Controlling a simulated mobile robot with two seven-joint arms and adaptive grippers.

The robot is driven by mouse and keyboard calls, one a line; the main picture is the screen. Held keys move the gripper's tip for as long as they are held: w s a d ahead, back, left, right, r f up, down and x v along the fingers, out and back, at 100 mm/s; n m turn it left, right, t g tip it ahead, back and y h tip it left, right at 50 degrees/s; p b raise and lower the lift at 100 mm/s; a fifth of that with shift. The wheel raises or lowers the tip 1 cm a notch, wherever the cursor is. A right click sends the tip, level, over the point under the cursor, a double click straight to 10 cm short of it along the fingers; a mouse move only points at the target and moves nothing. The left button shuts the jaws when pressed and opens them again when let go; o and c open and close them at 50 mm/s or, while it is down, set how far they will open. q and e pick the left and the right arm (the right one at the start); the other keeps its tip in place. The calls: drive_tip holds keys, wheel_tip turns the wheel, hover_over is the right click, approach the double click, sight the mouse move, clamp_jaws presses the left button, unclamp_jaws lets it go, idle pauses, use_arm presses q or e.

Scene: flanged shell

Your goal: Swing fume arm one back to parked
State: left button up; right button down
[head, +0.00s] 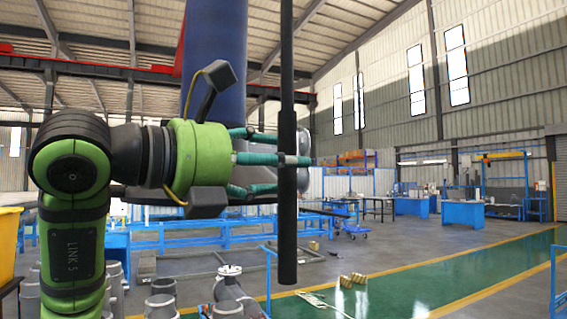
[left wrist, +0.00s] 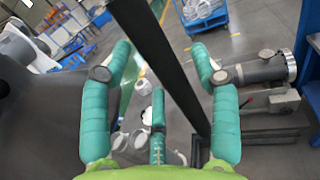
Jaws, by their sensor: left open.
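A long dark vertical bar (head: 287,220), likely a handle of the fume arm, hangs in the middle of the head view. Its lower part is thicker and ends in free air. A thick blue tube (head: 217,60), likely the fume arm's hose, hangs behind my left wrist; I cannot tell which fume arm it is. My left gripper (head: 290,160) points right, with its teal fingers open around the bar. In the left wrist view the bar (left wrist: 155,45) runs diagonally between the spread fingers, not clasped. My right gripper is not in view.
Grey flanged pipe pieces (head: 232,290) stand on the floor at the lower left. Blue railings (head: 200,238) and a blue cart (head: 353,229) lie beyond. A yellow bin (head: 8,245) is at the left edge.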

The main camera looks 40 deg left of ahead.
use_arm(q)
drive_tip(key=v, duration=1.1)
